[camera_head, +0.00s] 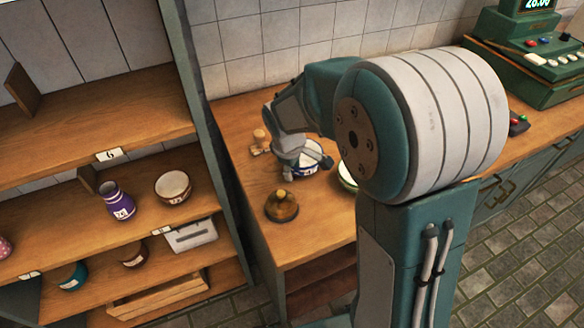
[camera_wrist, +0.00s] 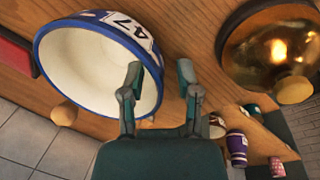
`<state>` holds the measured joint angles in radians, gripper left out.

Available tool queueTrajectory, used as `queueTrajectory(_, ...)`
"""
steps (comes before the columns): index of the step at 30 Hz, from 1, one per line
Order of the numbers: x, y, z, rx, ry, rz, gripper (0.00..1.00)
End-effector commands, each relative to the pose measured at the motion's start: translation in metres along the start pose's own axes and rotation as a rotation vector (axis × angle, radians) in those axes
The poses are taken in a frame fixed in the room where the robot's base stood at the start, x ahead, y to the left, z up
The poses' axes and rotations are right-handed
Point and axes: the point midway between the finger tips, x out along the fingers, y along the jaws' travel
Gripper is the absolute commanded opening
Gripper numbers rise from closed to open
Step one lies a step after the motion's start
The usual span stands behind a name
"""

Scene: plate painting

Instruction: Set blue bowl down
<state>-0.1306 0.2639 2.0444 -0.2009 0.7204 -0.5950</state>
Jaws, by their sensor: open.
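The blue bowl (camera_head: 305,173) stands on the wooden counter, partly hidden behind my gripper (camera_head: 316,160). In the wrist view the blue bowl (camera_wrist: 85,70) shows a blue rim, a cream inside and a label reading 47. My gripper (camera_wrist: 161,75) is open. One finger overlaps the bowl's inside in the picture and the other lies outside it, with the near rim between them. I cannot tell whether either finger touches the bowl.
A brass bell (camera_head: 282,207) stands close by on the counter (camera_head: 235,125). A green-rimmed bowl (camera_head: 347,178) is partly hidden behind my arm. A small wooden item (camera_head: 260,140) lies behind. A shelf (camera_head: 60,235) with pots stands left, a green register (camera_head: 530,60) right.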

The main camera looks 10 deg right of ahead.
Motion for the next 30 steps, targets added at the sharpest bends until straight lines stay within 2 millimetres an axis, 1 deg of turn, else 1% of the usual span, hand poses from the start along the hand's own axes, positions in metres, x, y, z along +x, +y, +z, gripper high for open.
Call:
queueTrajectory(2,-0.003,0.001,0.0,0.0,0.001,0.001,0.43)
queueTrajectory(5,-0.013,0.001,-0.001,-0.001,0.002,0.002,0.43)
queueTrajectory(15,-0.083,0.001,-0.001,0.001,0.003,0.003,0.43)
queueTrajectory(18,-0.101,0.001,-0.001,0.0,0.003,0.003,0.43)
queueTrajectory(21,-0.113,0.001,-0.001,-0.001,0.001,0.001,0.43)
queueTrajectory(25,-0.122,0.0,0.0,0.002,0.002,0.002,0.43)
queueTrajectory(28,-0.131,-0.003,0.009,0.039,0.017,0.007,0.43)
queueTrajectory(30,-0.141,-0.009,0.023,0.101,0.041,0.016,0.43)
